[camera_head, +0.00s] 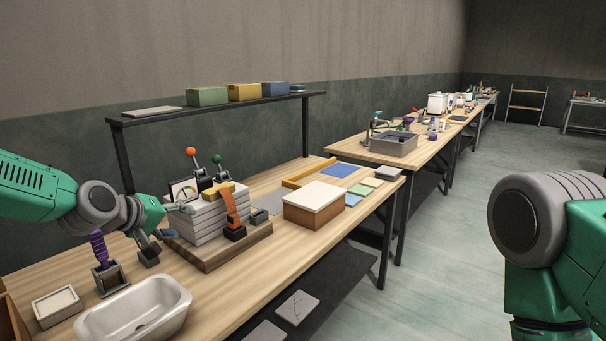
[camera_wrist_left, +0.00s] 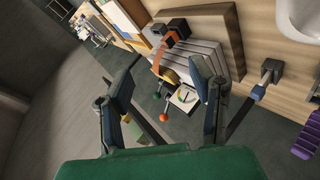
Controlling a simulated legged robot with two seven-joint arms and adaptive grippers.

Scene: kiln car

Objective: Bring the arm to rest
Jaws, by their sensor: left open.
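My left arm comes in from the left in the head view. Its gripper (camera_head: 176,219) is beside the left end of a stack of pale slabs (camera_head: 208,220) on a wooden board. In the left wrist view the gripper (camera_wrist_left: 165,68) has its two fingers spread wide, with nothing held between them. Beyond the fingers are a square dial (camera_wrist_left: 184,98), levers with orange and green knobs, and an orange strap. My right arm shows at the right edge of the head view, but its gripper is out of frame.
The wooden bench (camera_head: 270,262) holds a white basin (camera_head: 135,308), a purple-handled tool (camera_head: 105,270) and a lidded box (camera_head: 313,206). A dark shelf (camera_head: 220,105) with coloured blocks stands behind. The front bench strip is clear. Open floor (camera_head: 450,250) lies to the right.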

